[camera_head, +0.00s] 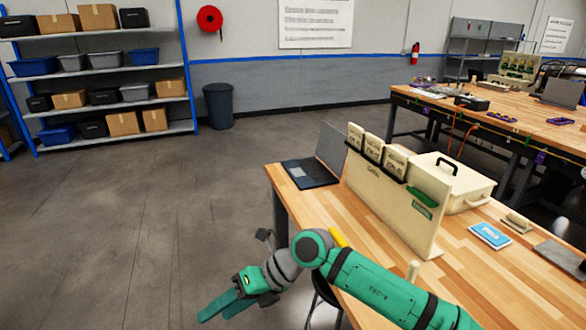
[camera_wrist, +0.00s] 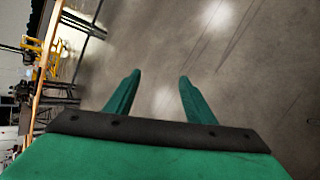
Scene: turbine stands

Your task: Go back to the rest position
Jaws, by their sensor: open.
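My gripper (camera_head: 222,307) is green and hangs over the bare floor, left of the near table's front corner in the head view. In the wrist view its two fingers (camera_wrist: 160,84) stand apart with only grey floor between them. It is open and empty. My green arm reaches from the lower right across the front edge of the near table (camera_head: 470,284).
The near table bears a cream panel stand (camera_head: 392,203), a lidded cream box (camera_head: 450,182), a laptop (camera_head: 310,173) and a blue card (camera_head: 490,235). A stool (camera_head: 322,290) stands below the arm. Shelves (camera_head: 105,87) and a bin (camera_head: 218,106) stand behind. Floor at left is clear.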

